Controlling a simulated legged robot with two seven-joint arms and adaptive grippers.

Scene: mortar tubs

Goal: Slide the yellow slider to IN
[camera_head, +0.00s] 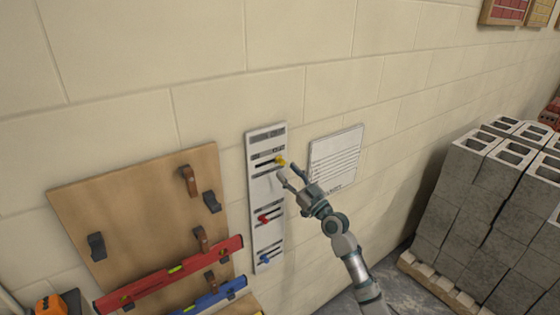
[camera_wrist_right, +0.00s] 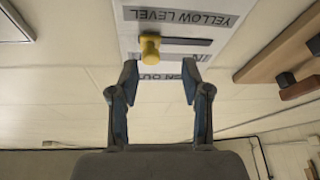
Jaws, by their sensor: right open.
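The yellow slider (camera_head: 280,160) is a small knob at the right end of its slot on a white wall panel (camera_head: 261,140). In the right wrist view, which shows the panel upside down, the yellow knob (camera_wrist_right: 150,48) is at the slot's left end, beside printing that reads YELLOW LEVEL. Small print near the knob seems to include OUT. My right gripper (camera_head: 288,171) is open and empty, just below the knob in the head view. In the wrist view its fingertips (camera_wrist_right: 160,74) are apart, with the knob beyond them; I see no contact. My left gripper is not in view.
Red (camera_head: 264,218) and blue (camera_head: 265,259) sliders sit lower on the panel. A printed sheet (camera_head: 336,157) hangs to its right. A wooden board (camera_head: 130,205) with hooks and a red spirit level (camera_head: 172,273) is at left. Grey blocks (camera_head: 490,200) are stacked at right.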

